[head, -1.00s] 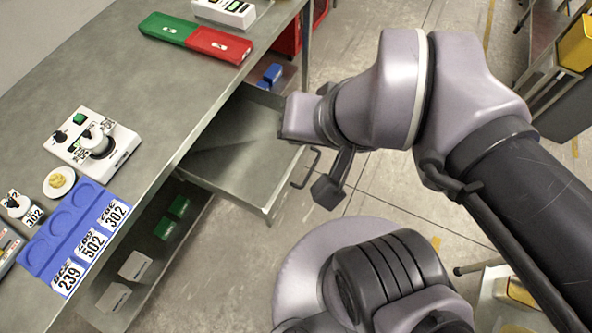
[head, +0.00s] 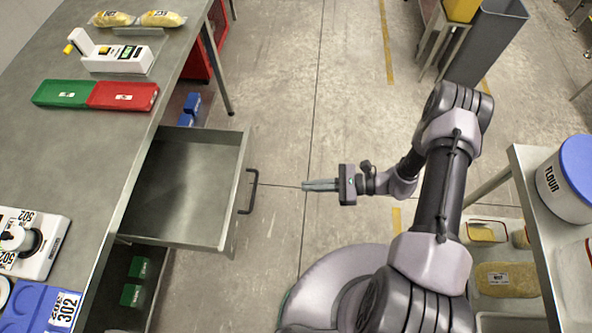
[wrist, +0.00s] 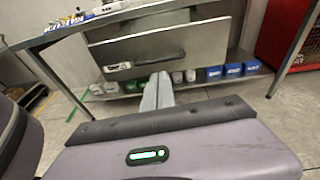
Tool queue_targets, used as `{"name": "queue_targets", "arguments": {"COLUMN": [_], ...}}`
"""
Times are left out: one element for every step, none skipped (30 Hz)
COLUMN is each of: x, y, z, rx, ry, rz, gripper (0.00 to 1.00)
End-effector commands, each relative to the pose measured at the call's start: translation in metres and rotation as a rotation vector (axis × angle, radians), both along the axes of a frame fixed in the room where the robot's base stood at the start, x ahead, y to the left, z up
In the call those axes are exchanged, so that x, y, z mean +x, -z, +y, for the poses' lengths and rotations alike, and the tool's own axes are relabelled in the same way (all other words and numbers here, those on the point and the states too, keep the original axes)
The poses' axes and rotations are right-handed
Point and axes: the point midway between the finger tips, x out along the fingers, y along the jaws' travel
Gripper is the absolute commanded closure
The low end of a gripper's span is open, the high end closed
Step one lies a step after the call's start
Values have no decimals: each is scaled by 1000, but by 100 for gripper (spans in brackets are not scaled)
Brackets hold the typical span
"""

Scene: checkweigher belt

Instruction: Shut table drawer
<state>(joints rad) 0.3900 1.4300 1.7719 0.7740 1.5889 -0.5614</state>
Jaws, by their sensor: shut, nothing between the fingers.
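The table drawer (head: 190,190) is pulled out from the right side of the steel table (head: 60,140), and it looks empty. Its dark bar handle (head: 250,191) is on the front panel facing me. My gripper (head: 305,185) is shut and empty, apart from the handle, to its right and pointing towards it. In the wrist view the drawer front (wrist: 155,52) with its dark handle (wrist: 160,57) lies ahead, beyond the shut fingers (wrist: 158,90).
On the table lie a green and red block (head: 95,95), a white device (head: 110,55) and a blue tray (head: 45,305). Small boxes sit on the shelf below. A cart with a flour tub (head: 568,180) stands at right. Floor between is clear.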

Motion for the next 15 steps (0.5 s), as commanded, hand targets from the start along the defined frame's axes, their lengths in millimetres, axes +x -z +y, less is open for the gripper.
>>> {"name": "queue_targets", "arguments": {"x": [-4,-5,-5,-5,-5,-5,-5,-5,-4,-4,-4,-3,-2,-2,-2], "y": [9,13,16,17,18,19,20,22,24,25,27,28,30,31,33], "z": [2,3,4,7,10,15,20,26,34,41,48,56,63,69,78], "rx": [14,21,25,27,28,27,26,26,26,26,26,25,25,25,25], "ry": [19,28,36,38,38,36,35,34,32,32,32,31,31,31,30], "rz": [17,22,28,29,30,30,30,30,30,31,31,31,30,30,29], "gripper": [100,100,100,100,100,100,100,100,100,100,100,100,100,100,100]}}
